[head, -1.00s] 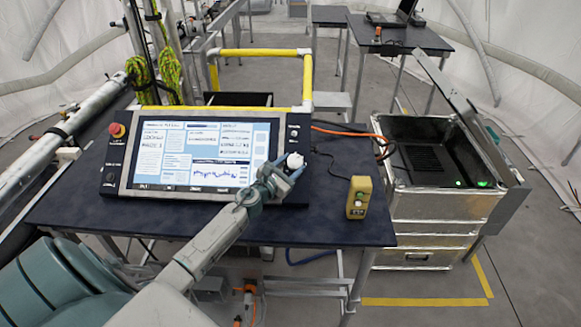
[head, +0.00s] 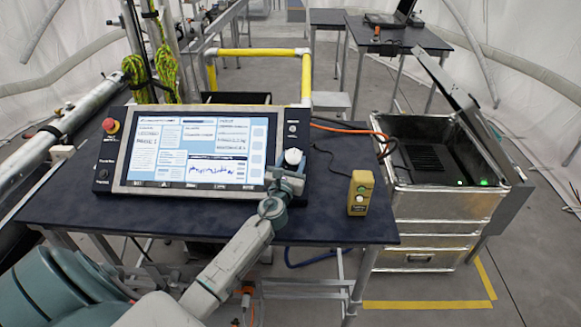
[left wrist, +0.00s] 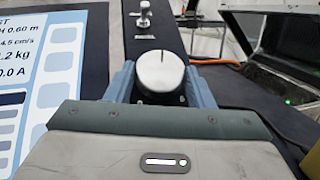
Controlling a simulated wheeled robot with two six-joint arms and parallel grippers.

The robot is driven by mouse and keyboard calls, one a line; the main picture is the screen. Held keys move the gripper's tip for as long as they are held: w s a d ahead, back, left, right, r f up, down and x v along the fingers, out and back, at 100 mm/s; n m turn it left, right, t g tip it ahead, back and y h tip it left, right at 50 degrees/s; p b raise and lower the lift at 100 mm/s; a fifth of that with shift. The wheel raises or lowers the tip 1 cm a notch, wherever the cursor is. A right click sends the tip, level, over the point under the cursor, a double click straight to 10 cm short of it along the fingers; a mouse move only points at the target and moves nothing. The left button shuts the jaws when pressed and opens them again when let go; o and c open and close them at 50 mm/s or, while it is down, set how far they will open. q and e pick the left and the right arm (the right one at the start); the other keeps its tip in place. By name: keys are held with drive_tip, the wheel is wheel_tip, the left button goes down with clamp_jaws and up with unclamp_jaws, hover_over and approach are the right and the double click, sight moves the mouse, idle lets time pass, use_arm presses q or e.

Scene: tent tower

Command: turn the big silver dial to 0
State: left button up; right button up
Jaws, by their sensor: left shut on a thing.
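The big silver dial (head: 293,156) sits on the right side of the control panel's dark frame (head: 287,172), beside the lit screen (head: 190,150). In the left wrist view the dial (left wrist: 160,72) shows a pale round top with a dark pointer line near its far edge, pointing roughly away from the gripper. My left gripper (head: 290,168) is shut on the dial, with a blue-grey finger on each side of it in the left wrist view (left wrist: 160,85). The dial's sides are partly hidden by the fingers. No scale marks can be read. My right gripper is not in view.
A smaller silver knob (left wrist: 144,15) stands beyond the dial. A red emergency button (head: 111,126) is at the panel's left. A yellow control box (head: 361,193) stands on the dark table (head: 330,225) to the right. An open metal case (head: 435,205) is farther right.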

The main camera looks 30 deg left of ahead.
use_arm(q)
drive_tip(key=n+g+y+b, duration=0.1)
drive_tip(key=n+g+y, duration=0.1)
drive_tip(key=n, duration=0.1)
drive_tip(key=n+g+y+b, duration=0.1)
drive_tip(key=n+y+b, duration=0.1)
drive_tip(key=n+y, duration=0.1)
drive_tip(key=d+n+g+y+b, duration=0.1)
drive_tip(key=n+g+y+b, duration=0.1)
drive_tip(key=n, duration=0.1)
drive_tip(key=shift+w+f+n+g+y, duration=0.2)
drive_tip(key=shift+w+n+g+y, duration=0.1)
drive_tip(key=shift+y, duration=0.1)
drive_tip(key=n+g+y+b, duration=0.1)
drive_tip(key=n+g, duration=0.1)
drive_tip(key=n+g+y+b, duration=0.1)
drive_tip(key=n, duration=0.1)
drive_tip(key=shift+w+d+r+g, duration=0.1)
drive_tip(key=shift+w+r+g, duration=0.05)
drive_tip(key=shift+g, duration=0.25)
drive_tip(key=shift+w+r+n+g+y+b, duration=0.1)
drive_tip(key=shift+n+g+y+b, duration=0.2)
drive_tip(key=shift+n+g, duration=0.65)
drive_tip(key=o, duration=1)
drive_tip(key=shift+c, duration=0.2)
drive_tip(key=b+v, duration=0.2)
drive_tip(key=v, duration=0.5)
drive_tip(key=shift+d+b, duration=0.3)
drive_tip(key=shift+b, duration=0.1)
